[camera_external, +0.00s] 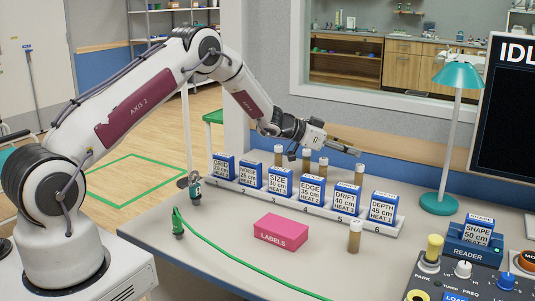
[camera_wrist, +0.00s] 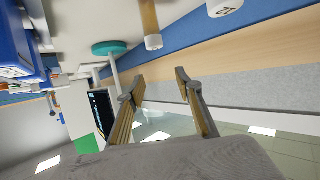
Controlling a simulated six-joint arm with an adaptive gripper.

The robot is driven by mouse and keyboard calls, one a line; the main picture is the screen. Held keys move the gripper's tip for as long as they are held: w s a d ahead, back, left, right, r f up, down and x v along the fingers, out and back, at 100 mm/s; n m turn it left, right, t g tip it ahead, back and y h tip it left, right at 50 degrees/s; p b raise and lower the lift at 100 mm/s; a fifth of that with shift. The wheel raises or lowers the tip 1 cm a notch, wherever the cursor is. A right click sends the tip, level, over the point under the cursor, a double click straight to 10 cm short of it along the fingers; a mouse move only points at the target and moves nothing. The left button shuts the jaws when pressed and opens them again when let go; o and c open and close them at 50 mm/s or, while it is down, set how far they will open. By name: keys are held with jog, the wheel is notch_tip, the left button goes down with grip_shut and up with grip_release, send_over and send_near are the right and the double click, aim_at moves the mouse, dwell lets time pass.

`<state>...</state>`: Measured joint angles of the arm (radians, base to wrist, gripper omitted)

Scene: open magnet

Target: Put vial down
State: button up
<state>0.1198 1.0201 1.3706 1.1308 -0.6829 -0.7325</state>
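My gripper (camera_external: 346,145) is above the back of the desk, behind the row of blue cards. In the wrist view its two fingers (camera_wrist: 160,78) are spread apart, with nothing visible between them. A brown vial with a pale cap (camera_external: 355,236) stands upright on the desk in front of the rack, apart from my gripper. Several similar vials (camera_external: 323,167) stand behind the cards, partly hidden. One brown vial (camera_wrist: 150,24) shows at the top of the wrist view, beyond the fingertips; I cannot tell which one it is.
A numbered rack (camera_external: 386,229) holds several blue cards (camera_external: 312,189). A pink LABELS box (camera_external: 281,232), a green cable (camera_external: 235,261), a teal lamp (camera_external: 438,203) and a blue reader (camera_external: 475,245) are on the desk. Bare desk lies around the front vial.

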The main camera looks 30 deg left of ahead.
dwell(0.6)
jog(key=s+a+r+n+t+y, duration=0.1)
jog(key=s+a+r+n+y, duration=0.2)
jog(key=a+r, duration=0.65)
jog(key=s+a+r+n+t+y, duration=0.2)
jog(key=s+a+r+y, duration=0.2)
jog(key=a+r, duration=0.55)
jog(key=s+a+r+n+g+y, duration=0.1)
jog(key=s+a+r+y, duration=0.15)
jog(key=s+r, duration=0.5)
jog(key=s+a+n+g+y, duration=0.1)
jog(key=s+a+g, duration=0.15)
jog(key=s, duration=0.85)
jog(key=s+a+n+g, duration=0.1)
jog(key=s+a+n, duration=0.15)
jog(key=s, duration=0.85)
jog(key=s+d+f+g, duration=0.1)
jog(key=s+f, duration=0.2)
jog(key=s, duration=0.6)
jog(key=s+f+g+h, duration=0.1)
jog(key=s+f, duration=0.2)
jog(key=s, duration=0.7)
jog(key=shift+s+d, duration=0.2)
jog(key=shift+d, duration=0.2)
